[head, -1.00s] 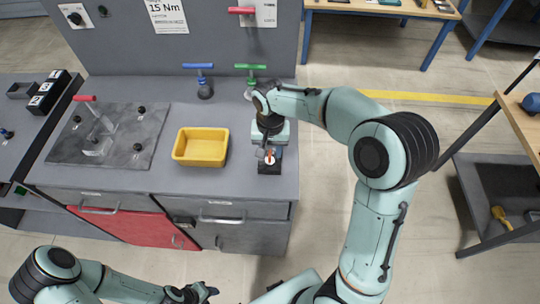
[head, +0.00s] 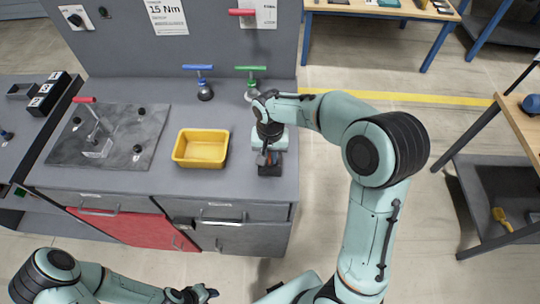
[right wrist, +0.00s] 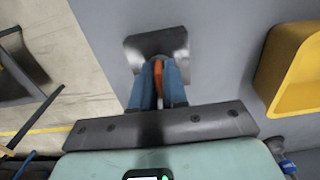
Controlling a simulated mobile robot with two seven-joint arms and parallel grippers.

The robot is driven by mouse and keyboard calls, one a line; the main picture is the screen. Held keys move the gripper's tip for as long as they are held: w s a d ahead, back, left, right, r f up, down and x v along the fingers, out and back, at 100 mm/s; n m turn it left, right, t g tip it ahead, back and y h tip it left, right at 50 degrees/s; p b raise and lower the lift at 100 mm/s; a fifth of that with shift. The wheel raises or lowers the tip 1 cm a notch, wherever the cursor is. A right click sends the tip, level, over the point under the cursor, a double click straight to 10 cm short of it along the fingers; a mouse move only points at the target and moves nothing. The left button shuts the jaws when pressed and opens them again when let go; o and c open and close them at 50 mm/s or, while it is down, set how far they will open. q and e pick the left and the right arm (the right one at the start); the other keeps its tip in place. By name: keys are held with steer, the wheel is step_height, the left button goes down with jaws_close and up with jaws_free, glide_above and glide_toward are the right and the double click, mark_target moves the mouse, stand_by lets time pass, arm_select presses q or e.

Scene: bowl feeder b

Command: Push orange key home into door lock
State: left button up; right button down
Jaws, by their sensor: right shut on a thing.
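The orange key shows in the right wrist view as an orange strip (right wrist: 159,82) between the blue fingers of my right gripper (right wrist: 159,72). The gripper is shut on it. Beyond the fingertips is a dark square plate (right wrist: 157,43), which looks like the door lock. In the head view this dark block (head: 271,170) sits near the bench's front right edge, with my right gripper (head: 268,157) over it. The key's tip and the keyhole are hidden, so I cannot tell how deep the key sits. My left gripper (head: 205,293) is low in the head view, away from the bench.
A yellow bin (head: 201,148) stands left of the lock on the grey bench (head: 225,181). Blue-handled (head: 198,68) and green-handled (head: 250,69) tools stand at the back. A dark plate with a red-handled clamp (head: 85,99) is at the left.

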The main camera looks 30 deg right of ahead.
mark_target(270, 154)
arm_select(q)
steer(key=shift+t, duration=0.3)
steer(key=w+r+p, duration=0.2)
steer(key=w+r, duration=0.1)
steer(key=shift+w, duration=0.25)
arm_select(e)
step_height(270, 154, up, 20)
steer(key=shift+f, duration=0.1)
